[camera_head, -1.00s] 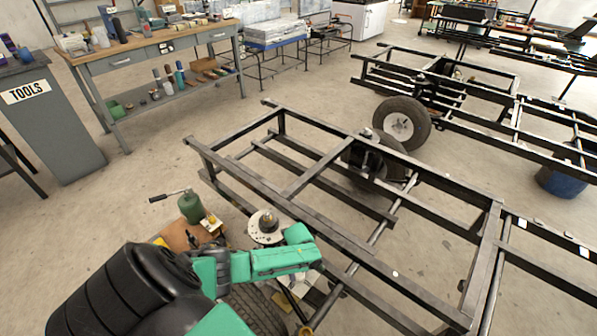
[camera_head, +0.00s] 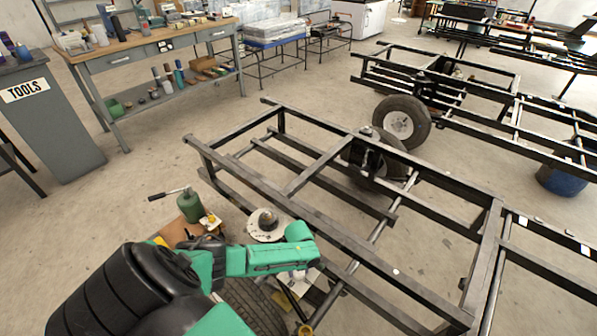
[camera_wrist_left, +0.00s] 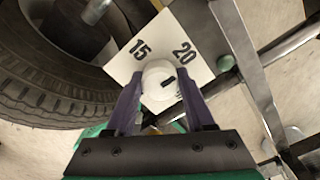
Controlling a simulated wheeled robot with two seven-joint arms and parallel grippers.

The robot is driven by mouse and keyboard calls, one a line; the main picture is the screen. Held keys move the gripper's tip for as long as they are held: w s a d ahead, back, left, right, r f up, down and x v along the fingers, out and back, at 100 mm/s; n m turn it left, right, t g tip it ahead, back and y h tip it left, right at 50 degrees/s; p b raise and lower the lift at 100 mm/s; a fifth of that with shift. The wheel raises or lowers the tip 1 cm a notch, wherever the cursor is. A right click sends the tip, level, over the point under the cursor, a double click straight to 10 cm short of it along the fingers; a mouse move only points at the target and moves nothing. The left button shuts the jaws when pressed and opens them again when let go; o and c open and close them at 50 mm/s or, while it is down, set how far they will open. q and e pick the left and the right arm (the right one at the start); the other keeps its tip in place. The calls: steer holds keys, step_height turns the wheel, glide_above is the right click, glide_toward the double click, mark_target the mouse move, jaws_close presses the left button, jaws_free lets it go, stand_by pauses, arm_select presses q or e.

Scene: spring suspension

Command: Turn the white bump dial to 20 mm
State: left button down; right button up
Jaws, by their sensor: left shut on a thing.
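The white bump dial (camera_wrist_left: 158,84) is a round white knob with a short black mark on its right side, in the left wrist view. The mark slants up to the right. Behind it is a white card (camera_wrist_left: 203,62) with a black "15" at upper left and "20" at upper right. My left gripper (camera_wrist_left: 160,79) has its two dark fingers on either side of the dial, shut on it. In the head view, my green left arm reaches to the frame's near edge and hides the dial. My right gripper is not in view.
A black steel trailer frame (camera_head: 300,180) fills the middle, with its bars close to my left arm. A tyre (camera_wrist_left: 50,85) lies left of the card in the wrist view. A workbench (camera_head: 150,50) is at back left.

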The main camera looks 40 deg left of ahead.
arm_select(q)
steer(key=shift+c, duration=1.3)
jaws_free()
step_height(320, 180, up, 14)
steer(key=p, duration=0.5)
steer(key=shift+r, duration=0.25)
